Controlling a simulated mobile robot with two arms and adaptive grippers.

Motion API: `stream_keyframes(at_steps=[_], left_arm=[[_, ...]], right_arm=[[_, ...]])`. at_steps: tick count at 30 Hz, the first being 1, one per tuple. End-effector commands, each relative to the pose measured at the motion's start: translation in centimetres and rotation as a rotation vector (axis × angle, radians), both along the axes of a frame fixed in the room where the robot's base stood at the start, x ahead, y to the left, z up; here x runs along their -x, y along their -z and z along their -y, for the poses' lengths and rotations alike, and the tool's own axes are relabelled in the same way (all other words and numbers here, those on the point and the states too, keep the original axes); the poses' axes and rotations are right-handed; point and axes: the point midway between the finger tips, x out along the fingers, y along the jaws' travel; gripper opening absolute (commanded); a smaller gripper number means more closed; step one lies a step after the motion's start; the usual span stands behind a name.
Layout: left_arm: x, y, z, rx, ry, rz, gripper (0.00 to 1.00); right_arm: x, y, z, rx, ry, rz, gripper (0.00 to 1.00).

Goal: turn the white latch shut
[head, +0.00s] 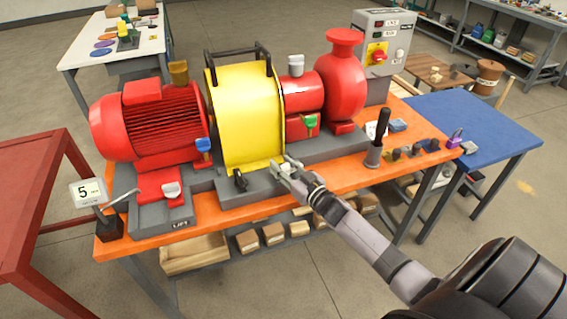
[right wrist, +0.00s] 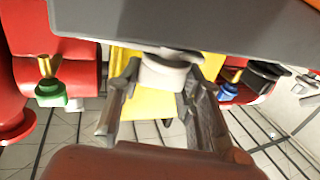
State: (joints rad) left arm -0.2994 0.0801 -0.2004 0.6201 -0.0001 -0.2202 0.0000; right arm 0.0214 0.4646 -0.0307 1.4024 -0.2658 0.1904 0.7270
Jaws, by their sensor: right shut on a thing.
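The white latch (right wrist: 165,72) sits between the fingers of my right gripper in the right wrist view. My right gripper (head: 284,168) is shut on it at the front right foot of the yellow guard (head: 240,115). In the head view the fingers cover most of the latch, so its exact angle is hard to tell. The yellow guard also shows behind the latch in the right wrist view (right wrist: 155,107). My left gripper is not in view.
A black latch (head: 240,181) is at the guard's front left foot. A blue-handled valve (head: 203,146) and a green-handled one (head: 310,122) flank the guard. A dark upright handle (head: 381,125) stands to the right on the orange bench (head: 215,228). The blue table (head: 480,115) has free room.

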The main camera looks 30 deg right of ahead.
Motion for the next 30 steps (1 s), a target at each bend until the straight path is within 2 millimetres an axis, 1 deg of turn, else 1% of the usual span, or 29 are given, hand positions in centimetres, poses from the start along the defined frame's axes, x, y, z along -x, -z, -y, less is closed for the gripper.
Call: stream_keyframes(at_steps=[1,5,15,21,30], left_arm=[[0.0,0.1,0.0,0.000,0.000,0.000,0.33],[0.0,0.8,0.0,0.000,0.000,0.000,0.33],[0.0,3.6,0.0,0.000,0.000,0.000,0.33],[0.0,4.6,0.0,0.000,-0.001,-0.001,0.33],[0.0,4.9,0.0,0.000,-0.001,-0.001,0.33]], right_arm=[[0.0,0.1,0.3,0.013,-0.041,-0.005,0.00],[0.0,0.3,0.3,0.012,-0.150,-0.004,0.00],[-0.1,0.4,0.3,0.008,-0.375,0.000,0.00],[-0.1,0.3,0.2,0.004,-0.446,0.001,0.00],[0.0,0.0,0.0,0.001,-0.479,0.001,0.00]])
